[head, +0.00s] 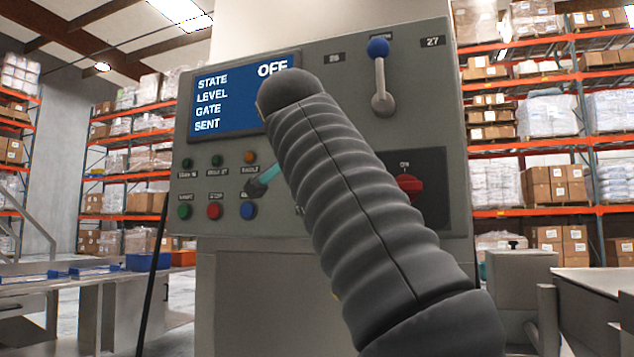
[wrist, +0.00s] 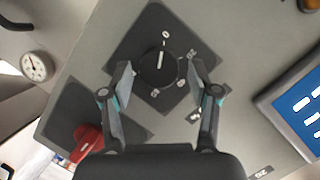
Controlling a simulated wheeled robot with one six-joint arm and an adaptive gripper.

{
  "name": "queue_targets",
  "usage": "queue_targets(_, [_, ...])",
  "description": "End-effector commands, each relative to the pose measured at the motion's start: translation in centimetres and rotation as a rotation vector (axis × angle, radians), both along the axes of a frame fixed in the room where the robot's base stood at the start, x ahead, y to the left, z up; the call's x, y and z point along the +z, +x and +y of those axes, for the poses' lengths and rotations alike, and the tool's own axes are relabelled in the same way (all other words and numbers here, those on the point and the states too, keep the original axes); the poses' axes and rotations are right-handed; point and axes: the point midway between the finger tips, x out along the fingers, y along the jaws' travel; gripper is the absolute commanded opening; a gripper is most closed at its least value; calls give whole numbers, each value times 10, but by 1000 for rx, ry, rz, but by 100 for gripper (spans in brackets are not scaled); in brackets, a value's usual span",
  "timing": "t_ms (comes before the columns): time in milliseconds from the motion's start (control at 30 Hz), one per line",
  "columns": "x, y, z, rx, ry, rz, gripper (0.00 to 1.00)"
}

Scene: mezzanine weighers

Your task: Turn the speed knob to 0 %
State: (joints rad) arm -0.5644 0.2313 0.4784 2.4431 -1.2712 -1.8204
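The speed knob (wrist: 150,69) is a round black dial with a white pointer line, on a dark square plate (wrist: 134,34) with small white marks around it. In the wrist view the pointer aims up, toward a mark that looks like 0; the marks are too small to read surely. My gripper (wrist: 162,82) is open, with one finger on each side of the knob and a visible gap at each. Whether the fingertips reach the knob's depth I cannot tell. In the head view my arm hides the knob, and only a teal-and-dark finger shows beside it.
A red rotary switch (head: 408,184) sits right of my arm; it also shows in the wrist view (wrist: 88,139). A blue-ball lever (head: 379,75) stands above it. The screen (head: 235,98) reads STATE OFF. Lamps and buttons (head: 214,211) lie below it. A gauge (wrist: 37,66) is left in the wrist view.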

Motion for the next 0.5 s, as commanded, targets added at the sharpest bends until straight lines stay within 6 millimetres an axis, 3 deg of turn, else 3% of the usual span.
queue_targets(333, [0, -2, 1, 1, 0, 2, 67])
queue_targets(500, [5, -20, 3, 3, 1, 1, 67])
